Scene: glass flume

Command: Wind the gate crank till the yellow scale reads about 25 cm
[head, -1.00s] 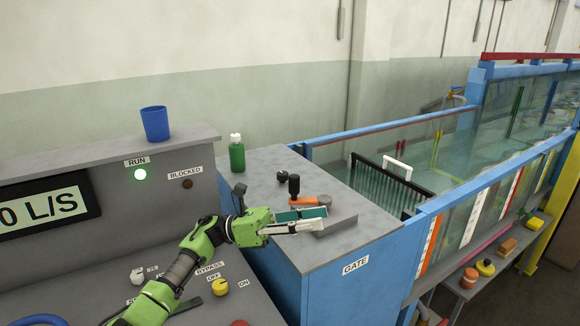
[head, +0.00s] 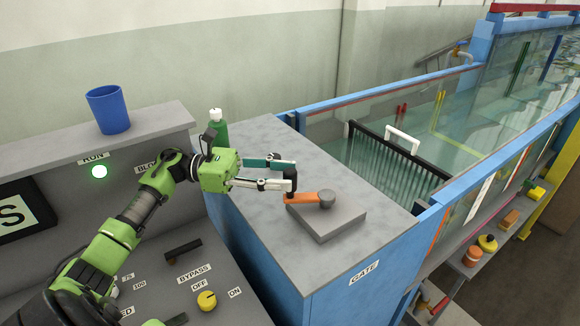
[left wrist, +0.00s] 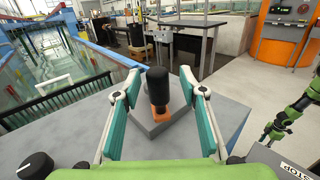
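The gate crank has an orange arm (head: 302,198) on a grey hub (head: 326,199) and an upright black handle (head: 291,180) at its left end. My left gripper (head: 293,174) is open, with its fingertips at the black handle. In the left wrist view the handle (left wrist: 158,90) stands between the two spread fingers, with a gap on each side. A yellow upright strip (head: 438,110) shows at the flume; no reading is legible. In the left wrist view my right arm shows at the right edge, its gripper (left wrist: 264,137) too small to judge.
The crank stands on a grey plate (head: 335,224) on the cabinet marked GATE (head: 364,272). A green bottle (head: 219,130) stands behind my left gripper. A blue cup (head: 108,109) is on the console. A black-framed gate rack (head: 398,150) stands in the flume.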

